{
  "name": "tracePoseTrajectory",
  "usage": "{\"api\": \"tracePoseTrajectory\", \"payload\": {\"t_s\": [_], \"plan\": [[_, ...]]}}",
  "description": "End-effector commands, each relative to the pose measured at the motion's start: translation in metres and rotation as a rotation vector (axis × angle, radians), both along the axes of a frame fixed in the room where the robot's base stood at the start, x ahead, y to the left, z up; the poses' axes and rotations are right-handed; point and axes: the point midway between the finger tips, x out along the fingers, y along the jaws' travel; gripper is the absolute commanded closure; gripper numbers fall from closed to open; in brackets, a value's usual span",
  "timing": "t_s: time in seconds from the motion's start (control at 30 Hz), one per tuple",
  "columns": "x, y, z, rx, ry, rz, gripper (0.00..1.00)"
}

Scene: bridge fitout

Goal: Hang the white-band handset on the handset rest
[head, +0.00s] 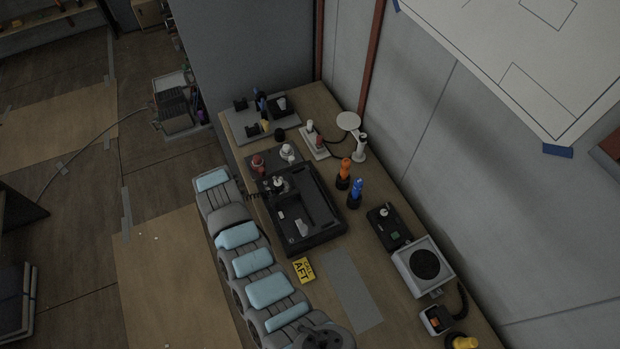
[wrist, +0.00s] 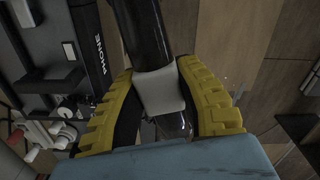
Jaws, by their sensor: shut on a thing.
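In the wrist view, my gripper (wrist: 156,78) has yellow, ridged fingers with dark pads, shut on the white-band handset (wrist: 142,32). The handset is a glossy black bar, gripped at its white band (wrist: 160,92), and runs lengthwise away between the fingers. In the head view, my arm's end is at the left edge of the bench, and the handset and fingers cannot be made out there. A black tray (head: 330,221) with raised fittings lies beside it. The wrist view shows a black edge marked PHONE (wrist: 92,38). I cannot tell for certain which fitting is the handset rest.
Red (head: 257,162) and white (head: 288,152) knobs stand behind the tray. Orange (head: 344,171) and blue (head: 356,190) handled items stand to its right. A yellow AFT sign (head: 304,270) lies in front. A grey speaker box (head: 407,263) is farther right. A bare grey mat (head: 353,290) is clear.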

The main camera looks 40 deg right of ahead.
Motion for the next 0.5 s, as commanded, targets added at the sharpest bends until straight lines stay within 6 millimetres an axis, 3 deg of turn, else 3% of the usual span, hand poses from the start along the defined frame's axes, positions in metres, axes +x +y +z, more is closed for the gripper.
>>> {"api": "tracePoseTrajectory", "payload": {"t_s": [0.03,0.23,0.5], "plan": [[0.006,-0.016,0.001,-0.002,0.000,-0.009,1.00],[0.016,-0.067,0.001,-0.003,0.001,-0.041,1.00],[0.011,-0.140,0.004,-0.002,0.004,-0.101,1.00]]}}
